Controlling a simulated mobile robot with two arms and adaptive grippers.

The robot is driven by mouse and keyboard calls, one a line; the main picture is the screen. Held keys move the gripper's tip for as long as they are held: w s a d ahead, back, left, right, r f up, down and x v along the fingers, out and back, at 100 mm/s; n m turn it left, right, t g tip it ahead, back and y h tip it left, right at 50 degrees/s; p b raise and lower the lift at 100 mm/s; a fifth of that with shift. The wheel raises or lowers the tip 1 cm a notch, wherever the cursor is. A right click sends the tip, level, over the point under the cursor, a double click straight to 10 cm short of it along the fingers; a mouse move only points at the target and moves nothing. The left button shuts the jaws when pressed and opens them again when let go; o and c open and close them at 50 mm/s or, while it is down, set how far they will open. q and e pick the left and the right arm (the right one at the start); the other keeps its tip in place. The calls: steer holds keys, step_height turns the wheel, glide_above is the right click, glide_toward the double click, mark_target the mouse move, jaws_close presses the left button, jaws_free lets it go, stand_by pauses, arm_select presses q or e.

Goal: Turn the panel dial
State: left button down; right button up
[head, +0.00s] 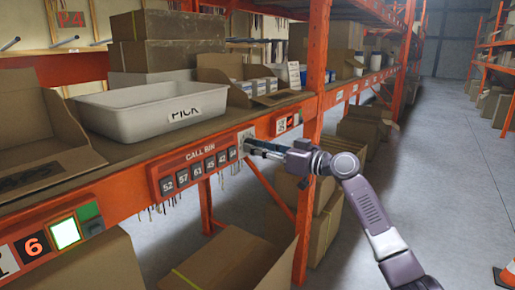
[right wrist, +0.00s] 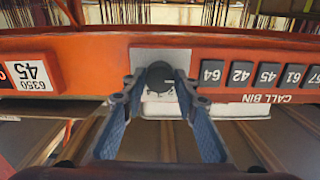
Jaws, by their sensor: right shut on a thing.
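The panel dial (right wrist: 160,75) is a dark round knob with a light pointer mark, on a pale plate (right wrist: 146,57) at the end of the call-bin panel. In the right wrist view the panel appears upside down. My right gripper (right wrist: 154,90) has its two blue fingers on either side of the dial, shut on it. In the head view my right gripper (head: 249,147) reaches in from the right to the panel's right end and hides most of the dial. The call-bin panel (head: 195,167) carries a row of dark numbered buttons. My left gripper is not in view.
A white pick bin (head: 140,121) and cardboard boxes stand on the shelf above the orange beam. A lit white-green button (head: 66,232) is at the lower left. Boxes (head: 222,257) stand below the shelf.

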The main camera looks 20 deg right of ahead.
steer(key=m+p, duration=0.2)
steer(key=m, duration=0.9)
stand_by(0.3)
steer(key=shift+m, duration=0.3)
steer(key=o, duration=1.2)
steer(key=shift+c, duration=0.2)
